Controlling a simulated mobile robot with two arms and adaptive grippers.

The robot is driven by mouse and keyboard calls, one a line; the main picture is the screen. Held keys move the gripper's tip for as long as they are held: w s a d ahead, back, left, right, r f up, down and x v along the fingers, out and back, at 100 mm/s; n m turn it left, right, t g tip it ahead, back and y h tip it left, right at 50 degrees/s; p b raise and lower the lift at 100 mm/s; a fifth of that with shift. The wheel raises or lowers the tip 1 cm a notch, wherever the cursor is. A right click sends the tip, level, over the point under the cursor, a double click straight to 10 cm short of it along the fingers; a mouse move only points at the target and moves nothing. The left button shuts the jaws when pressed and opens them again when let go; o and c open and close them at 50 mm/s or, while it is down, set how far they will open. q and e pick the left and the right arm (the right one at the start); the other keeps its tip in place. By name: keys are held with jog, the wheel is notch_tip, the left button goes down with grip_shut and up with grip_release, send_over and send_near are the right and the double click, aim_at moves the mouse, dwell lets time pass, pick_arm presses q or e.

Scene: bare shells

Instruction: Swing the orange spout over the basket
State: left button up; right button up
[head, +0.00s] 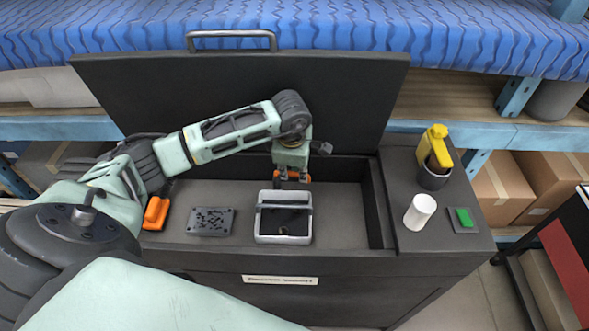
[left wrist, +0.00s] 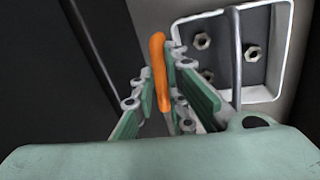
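My left gripper (head: 291,180) points down in the bin's trough, just behind the basket. An orange piece, seemingly the spout (head: 304,177), shows by its fingertips, partly hidden by them. In the left wrist view the orange spout (left wrist: 158,70) stands between the finger pads of the left gripper (left wrist: 168,85). It is close to the left pad, with a narrow gap to the right pad, so the fingers look partly open. The basket (head: 262,234) is pale grey with a dark handle; in the left wrist view the basket (left wrist: 288,45) has several nuts inside. My right gripper is out of view.
A dark perforated block (head: 210,222) and an orange object (head: 157,212) lie left of the basket. A raised lid (head: 180,90) stands behind. On the right ledge are a yellow bottle in a dark cup (head: 434,150), a white cylinder (head: 420,211) and a green-topped pad (head: 464,218).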

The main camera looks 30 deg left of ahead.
pick_arm(q)
grip_shut()
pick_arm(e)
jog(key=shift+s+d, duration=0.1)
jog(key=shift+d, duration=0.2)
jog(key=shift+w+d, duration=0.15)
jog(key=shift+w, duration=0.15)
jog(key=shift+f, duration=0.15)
pick_arm(q)
jog(key=shift+s+f+m+b, duration=0.1)
jog(key=shift+s+m+b, duration=0.1)
jog(key=shift+m+b, duration=0.65)
jog(key=s+a+m+h+b, duration=0.2)
jog(key=s+m+b, duration=0.3)
jog(key=m+b, duration=0.9)
jog(key=shift+s+a+r+m+g+h+b, duration=0.2)
jog(key=shift+s+a+m+g+h+b, duration=0.2)
jog(key=shift+b, duration=0.2)
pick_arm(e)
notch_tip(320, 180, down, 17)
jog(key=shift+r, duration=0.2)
